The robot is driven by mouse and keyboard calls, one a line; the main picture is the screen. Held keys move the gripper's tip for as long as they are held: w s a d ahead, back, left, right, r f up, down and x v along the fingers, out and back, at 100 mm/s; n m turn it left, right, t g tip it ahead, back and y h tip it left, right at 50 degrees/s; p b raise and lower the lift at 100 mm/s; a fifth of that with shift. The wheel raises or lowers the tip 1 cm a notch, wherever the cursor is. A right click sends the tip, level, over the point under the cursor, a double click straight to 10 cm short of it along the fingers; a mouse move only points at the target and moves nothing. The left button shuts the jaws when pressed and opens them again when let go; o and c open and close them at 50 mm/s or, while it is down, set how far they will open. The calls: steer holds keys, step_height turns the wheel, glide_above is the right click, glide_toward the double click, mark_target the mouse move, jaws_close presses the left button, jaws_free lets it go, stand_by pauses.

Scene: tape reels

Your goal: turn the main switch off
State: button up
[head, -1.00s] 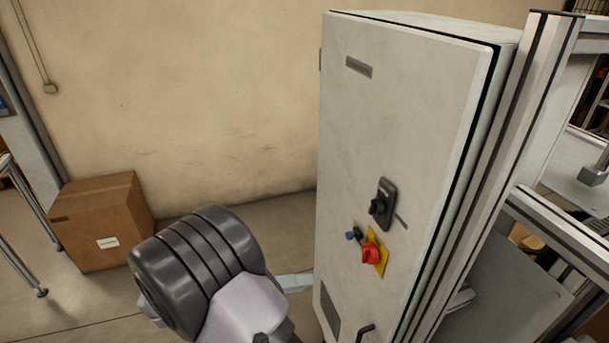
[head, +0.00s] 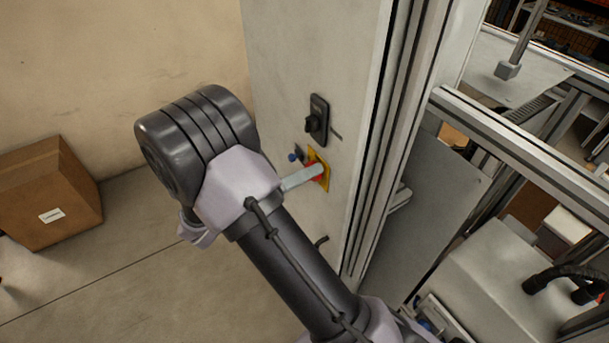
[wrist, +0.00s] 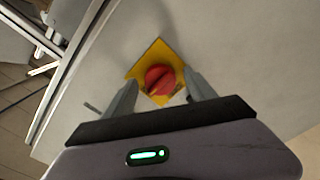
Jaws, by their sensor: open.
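The main switch is a red rotary knob (wrist: 160,80) on a yellow plate (wrist: 150,55), mounted on the light grey cabinet door. In the wrist view my gripper (wrist: 163,88) is open, with one finger on each side of the red knob. I cannot tell whether the fingers touch it. In the head view the yellow plate (head: 323,184) shows beside a pale finger of my gripper (head: 308,176), which partly covers the red knob (head: 314,167).
A black door handle (head: 317,118) sits above the switch, and a small blue part (head: 293,157) is just left of it. An aluminium frame (head: 400,130) runs along the cabinet's right side. A cardboard box (head: 45,192) stands on the floor at left.

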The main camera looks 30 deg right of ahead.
steer(key=c, duration=1.4)
steer(key=shift+n, duration=0.3)
steer(key=shift+r+n+p, duration=0.15)
steer(key=shift+n+p, duration=5.25)
steer(key=shift+n, duration=3.2)
steer(key=o, duration=1.4)
